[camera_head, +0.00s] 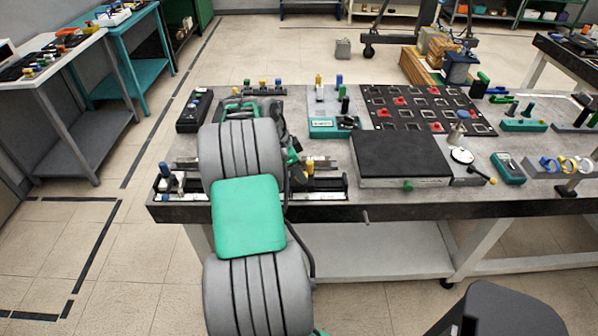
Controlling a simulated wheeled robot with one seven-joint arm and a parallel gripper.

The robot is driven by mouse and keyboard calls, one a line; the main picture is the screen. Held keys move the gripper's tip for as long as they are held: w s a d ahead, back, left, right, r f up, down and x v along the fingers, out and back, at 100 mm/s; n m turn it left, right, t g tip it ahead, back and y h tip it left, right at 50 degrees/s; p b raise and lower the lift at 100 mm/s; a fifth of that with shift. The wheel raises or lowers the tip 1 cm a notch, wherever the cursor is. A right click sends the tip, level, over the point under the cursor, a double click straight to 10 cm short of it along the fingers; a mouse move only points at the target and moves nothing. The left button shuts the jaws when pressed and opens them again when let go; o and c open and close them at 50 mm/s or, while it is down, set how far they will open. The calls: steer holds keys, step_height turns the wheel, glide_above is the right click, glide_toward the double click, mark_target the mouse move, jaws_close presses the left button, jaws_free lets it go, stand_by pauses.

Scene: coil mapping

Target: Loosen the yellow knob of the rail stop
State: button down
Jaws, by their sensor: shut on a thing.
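The yellow knob (310,167) stands upright on the rail stop, towards the right end of a dark rail (330,190) along the table's front edge. My arm hangs over the middle of the rail and hides much of it. My gripper (300,173) shows only in part, as a dark shape just right of my arm, beside the knob. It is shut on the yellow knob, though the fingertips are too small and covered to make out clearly. The body of the rail stop is mostly hidden.
A blue-knobbed piece (166,175) sits at the rail's left end. A black-topped box (402,155) stands close on the right. Behind are a teal device (322,128), a dark board with red pieces (425,105) and a black meter (195,111).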

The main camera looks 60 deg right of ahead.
steer(key=shift+n+b, duration=0.3)
steer(key=shift+s+f+n+t+h+b, duration=0.15)
steer(key=shift+n+t+h+b, duration=0.2)
steer(key=shift+n+b, duration=0.6)
steer(key=n+t+b, duration=0.1)
steer(key=n, duration=0.1)
steer(key=n+t+b, duration=0.1)
steer(key=n, duration=0.2)
steer(key=shift+s+a+n+h+b, duration=0.1)
steer(key=shift+s+n+h+b, duration=0.15)
steer(key=shift+h+b, duration=0.15)
steer(key=n+t+b, duration=0.1)
steer(key=n+t, duration=0.1)
steer(key=n, duration=0.2)
steer(key=shift+s+n, duration=0.15)
steer(key=shift+n, duration=0.15)
steer(key=shift+s+r+n+t+y+b, duration=0.1)
steer(key=shift+n+t+y+b, duration=0.25)
steer(key=shift+n, duration=0.8)
steer(key=shift+r+n+t+y+b, duration=0.15)
steer(key=shift+n+t, duration=0.35)
steer(key=shift+n, duration=0.65)
steer(key=c, duration=1)
jaws_free()
steer(key=shift+f, duration=0.1)
